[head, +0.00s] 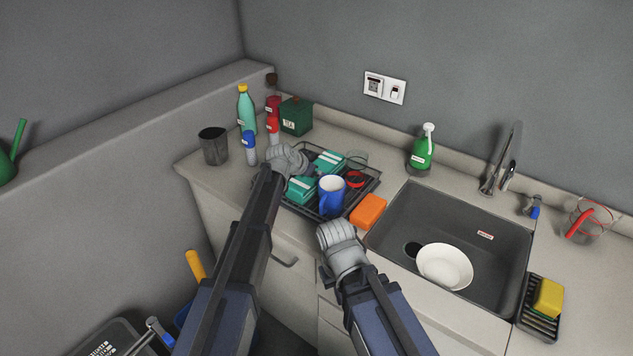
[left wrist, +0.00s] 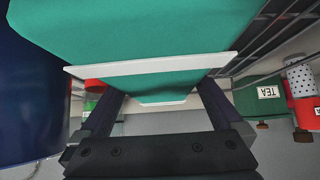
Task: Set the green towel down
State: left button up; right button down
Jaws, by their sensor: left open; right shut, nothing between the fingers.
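The green towel (head: 300,188) shows as two green patches with pale bands on the dark drying rack (head: 372,184). I cannot tell whether both patches are one cloth. My left gripper (head: 291,158) is at the rack's left side, beside the towel. In the left wrist view the towel (left wrist: 140,35) fills the top, close in front of the open fingers (left wrist: 160,102), and part of it shows between them. I cannot tell whether they touch it. My right gripper (head: 335,226) is shut and empty in front of the counter, below the blue mug (head: 331,198).
An orange sponge (head: 369,210) lies between the rack and the sink (head: 490,235), which holds a white plate (head: 445,266). A grey cup (head: 213,146), bottles and a green tea box (head: 296,116) stand left of and behind the rack. Some counter is clear near the wall.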

pick_arm(q)
jog(key=shift+c, duration=0.4)
jog(key=c, duration=1.3)
notch_tip(320, 180, up, 10)
jog(key=p, duration=1)
